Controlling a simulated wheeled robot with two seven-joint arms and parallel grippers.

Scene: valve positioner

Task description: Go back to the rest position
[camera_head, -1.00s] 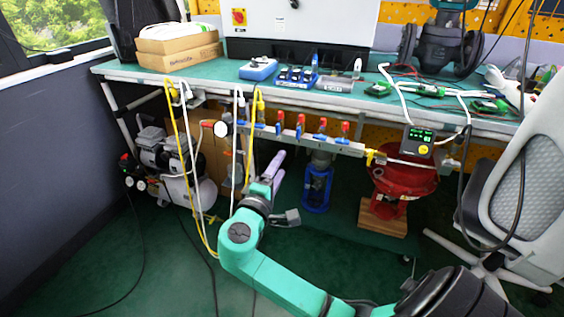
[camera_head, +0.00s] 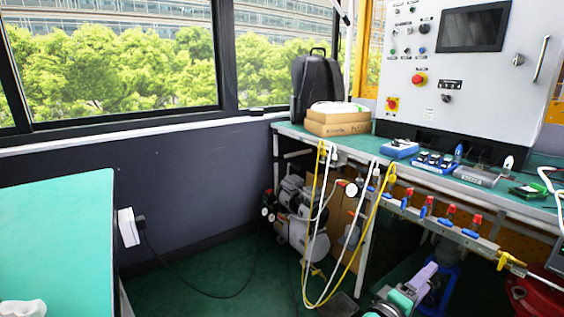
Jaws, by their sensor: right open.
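My right gripper (camera_head: 424,276) shows at the lower right, with light purple fingers and a teal wrist cut off by the bottom edge. It is open, and nothing shows between its fingers. It is in front of and below the workbench's front edge, near the rail with red and blue valves (camera_head: 441,217). My left gripper is not in view.
The green-topped workbench (camera_head: 292,128) carries cardboard boxes (camera_head: 338,128) and a grey control cabinet (camera_head: 455,95). Yellow and white hoses (camera_head: 312,235) hang before a compressor (camera_head: 300,222). Another green table (camera_head: 60,225) stands at the left. Floor (camera_head: 215,270) between them is open.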

